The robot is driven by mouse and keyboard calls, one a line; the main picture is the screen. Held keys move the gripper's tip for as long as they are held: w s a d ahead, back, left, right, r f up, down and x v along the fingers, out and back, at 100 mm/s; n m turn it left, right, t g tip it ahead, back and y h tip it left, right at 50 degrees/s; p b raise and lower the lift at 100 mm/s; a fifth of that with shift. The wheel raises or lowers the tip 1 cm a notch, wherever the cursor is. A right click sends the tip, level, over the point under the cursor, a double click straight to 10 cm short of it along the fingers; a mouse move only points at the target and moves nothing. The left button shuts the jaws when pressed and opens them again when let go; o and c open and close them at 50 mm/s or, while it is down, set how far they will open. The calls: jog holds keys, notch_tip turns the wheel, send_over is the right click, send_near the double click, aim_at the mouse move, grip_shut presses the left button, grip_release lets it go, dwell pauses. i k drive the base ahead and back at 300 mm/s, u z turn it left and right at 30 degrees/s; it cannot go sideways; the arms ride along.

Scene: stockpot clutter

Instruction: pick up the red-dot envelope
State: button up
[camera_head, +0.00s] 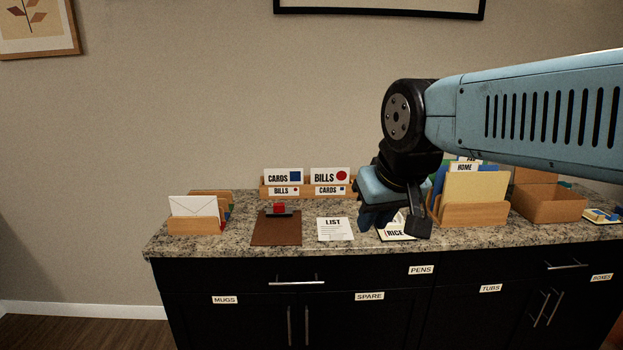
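I see no envelope that clearly bears a red dot. A white envelope (193,206) stands in a wooden holder (195,226) at the left end of the counter; no dot shows on its visible face. Red dots show on the large BILLS sign (330,176) and the small BILLS label (284,191) at the back. My gripper (396,226) points down over the counter, right of the LIST sheet, its fingers apart. A white item with a RICE label (395,233) shows between and behind the fingers, partly hidden; I cannot tell whether they touch it.
A wooden sorter (474,214) with folders and a HOME label stands right of my gripper, an open box (549,204) beyond it. A brown mat (276,233) with a red-topped object (279,209) and the LIST sheet (335,229) lie left. My arm hides part of the back right.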

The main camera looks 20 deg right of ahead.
aim_at(334, 175)
jog(key=i, duration=1.2)
jog(key=z, duration=0.05)
